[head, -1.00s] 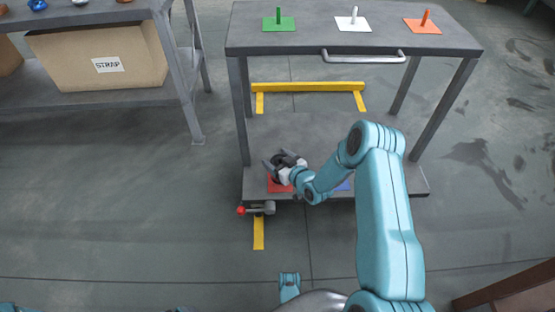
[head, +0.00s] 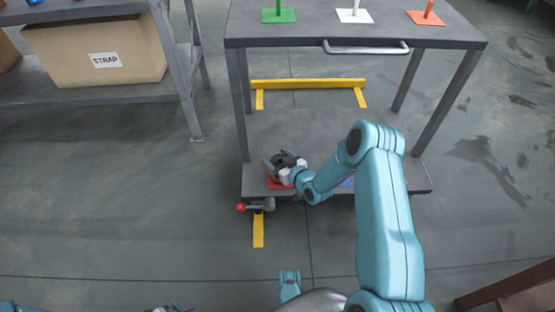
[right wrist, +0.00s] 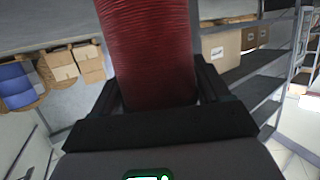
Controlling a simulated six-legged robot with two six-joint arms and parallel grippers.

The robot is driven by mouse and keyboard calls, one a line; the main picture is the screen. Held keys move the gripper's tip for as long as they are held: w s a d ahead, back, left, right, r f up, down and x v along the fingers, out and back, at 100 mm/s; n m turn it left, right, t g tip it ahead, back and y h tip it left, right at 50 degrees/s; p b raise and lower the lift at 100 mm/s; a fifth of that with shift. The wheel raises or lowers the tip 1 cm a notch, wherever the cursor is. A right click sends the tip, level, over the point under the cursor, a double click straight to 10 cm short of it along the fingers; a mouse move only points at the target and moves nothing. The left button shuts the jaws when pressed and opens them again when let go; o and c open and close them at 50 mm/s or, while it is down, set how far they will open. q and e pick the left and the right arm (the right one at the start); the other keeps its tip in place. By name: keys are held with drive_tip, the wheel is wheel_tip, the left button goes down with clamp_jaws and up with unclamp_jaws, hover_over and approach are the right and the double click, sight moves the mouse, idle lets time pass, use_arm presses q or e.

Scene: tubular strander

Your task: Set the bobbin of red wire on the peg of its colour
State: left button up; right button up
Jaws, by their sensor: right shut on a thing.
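The bobbin of red wire (right wrist: 150,50) stands between the jaws of my right gripper in the right wrist view, and the gripper is shut on it. In the head view my right gripper (head: 277,163) is low over the left part of the cart's lower shelf, above a red plate (head: 277,184). The gripper hides the red peg, and the bobbin is not clearly seen there. I cannot tell whether the bobbin is around the peg or above it. A small dark part of my left gripper (head: 172,308) seems to show at the bottom edge; its jaws are unclear.
The cart's top (head: 310,30) carries green (head: 278,14), white (head: 354,14) and orange (head: 426,17) plates with pegs. A blue plate (head: 346,183) is partly behind my right arm. A red-knobbed lever (head: 241,207) sticks out at the cart's front. A shelf with a carton (head: 100,55) stands left.

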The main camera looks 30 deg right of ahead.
drive_tip(key=shift+f+b, duration=0.3)
drive_tip(key=shift+f, duration=0.05)
drive_tip(key=o, duration=1.3)
drive_tip(key=shift+s, duration=0.15)
